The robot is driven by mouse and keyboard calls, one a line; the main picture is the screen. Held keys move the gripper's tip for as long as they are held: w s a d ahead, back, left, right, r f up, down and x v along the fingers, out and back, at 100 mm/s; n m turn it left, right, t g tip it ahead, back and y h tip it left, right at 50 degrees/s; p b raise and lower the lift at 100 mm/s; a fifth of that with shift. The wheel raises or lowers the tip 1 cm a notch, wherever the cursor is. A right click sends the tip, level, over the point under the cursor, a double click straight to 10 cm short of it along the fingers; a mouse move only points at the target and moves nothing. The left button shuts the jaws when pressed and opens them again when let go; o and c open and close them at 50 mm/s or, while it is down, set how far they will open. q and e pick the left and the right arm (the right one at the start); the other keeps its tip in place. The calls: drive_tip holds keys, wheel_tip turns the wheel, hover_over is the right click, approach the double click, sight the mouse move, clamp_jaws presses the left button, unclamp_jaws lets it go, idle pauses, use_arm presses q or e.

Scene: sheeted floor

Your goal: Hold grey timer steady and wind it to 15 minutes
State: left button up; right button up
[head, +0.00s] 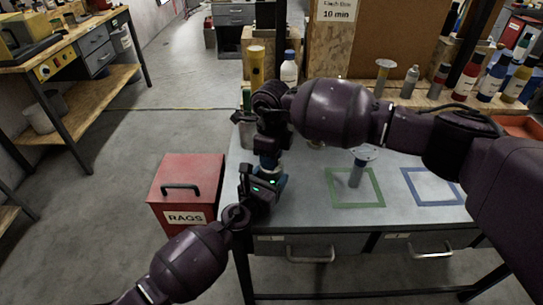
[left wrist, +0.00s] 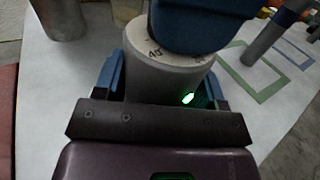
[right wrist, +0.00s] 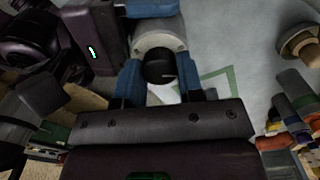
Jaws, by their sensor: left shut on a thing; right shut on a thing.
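The grey timer (left wrist: 165,78) stands upright on the bench's left side, with dial numbers including 40 on its top. My left gripper (left wrist: 160,88) is shut on its body, a blue finger on each side. My right gripper (right wrist: 158,82) comes from above and is shut on the black knob (right wrist: 158,66). The timer's grey rim shows in the right wrist view (right wrist: 146,42). In the head view the grippers (head: 267,183) (head: 268,158) hide most of the timer. The knob's pointer setting cannot be read.
The grey bench (head: 310,215) has a green outlined square (head: 356,204) with a grey post-like object (head: 358,168) and a blue outlined square (head: 430,202). A red RAGS box (head: 190,180) is left.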

drive_tip(key=m, duration=0.5)
drive_tip(key=shift+m, duration=0.3)
drive_tip(key=m, duration=0.4)
drive_tip(key=shift+m, duration=0.3)
drive_tip(key=o, duration=0.9)
drive_tip(key=shift+o, duration=0.2)
drive_tip(key=shift+r, duration=0.1)
wheel_tip(320, 180, up, 12)
